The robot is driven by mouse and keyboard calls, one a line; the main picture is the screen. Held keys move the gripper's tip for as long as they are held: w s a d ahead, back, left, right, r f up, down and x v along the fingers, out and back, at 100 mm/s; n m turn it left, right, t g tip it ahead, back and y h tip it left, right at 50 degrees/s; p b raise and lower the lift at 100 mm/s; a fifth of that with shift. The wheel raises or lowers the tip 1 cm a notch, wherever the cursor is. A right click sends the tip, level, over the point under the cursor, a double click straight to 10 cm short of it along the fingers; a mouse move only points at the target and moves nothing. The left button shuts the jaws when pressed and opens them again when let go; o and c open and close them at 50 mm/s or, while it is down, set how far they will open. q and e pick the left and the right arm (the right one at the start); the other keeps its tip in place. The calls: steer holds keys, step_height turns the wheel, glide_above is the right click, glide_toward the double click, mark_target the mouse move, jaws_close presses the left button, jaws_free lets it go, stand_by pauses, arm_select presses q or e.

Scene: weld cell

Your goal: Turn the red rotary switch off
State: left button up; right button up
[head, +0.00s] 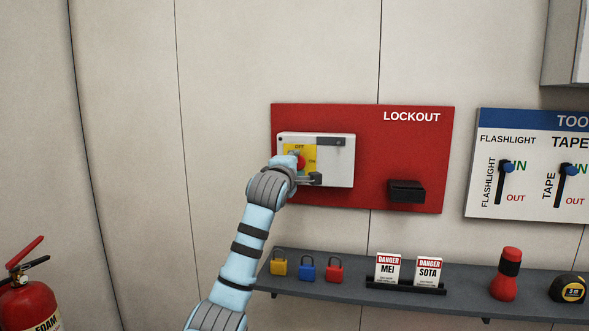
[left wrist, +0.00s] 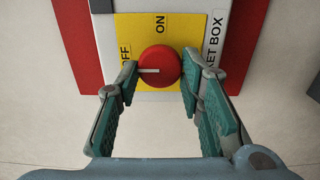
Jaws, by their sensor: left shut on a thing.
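The red rotary switch (left wrist: 160,62) is a round knob on a yellow plate (left wrist: 185,28) marked OFF and ON. In the left wrist view its white mark points left, to the side where OFF is printed. In the head view the plate sits on a white box (head: 343,168) on the red LOCKOUT board (head: 420,150), with OFF at the top and ON at the right. My left gripper (left wrist: 160,76) is shut on the knob, one finger on each side. In the head view my left gripper (head: 295,162) partly hides the knob. My right gripper is not in view.
A grey shelf (head: 468,303) below holds yellow (head: 279,267), blue (head: 307,272) and red (head: 334,272) padlocks, two danger tags (head: 388,269), a red flashlight (head: 505,283) and a tape measure (head: 568,289). A black holder (head: 406,191) is on the board. A fire extinguisher (head: 28,302) stands lower left.

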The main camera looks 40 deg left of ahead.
arm_select(q)
steer(key=shift+f, duration=0.1)
steer(key=o, duration=1.1)
steer(key=v, duration=1.2)
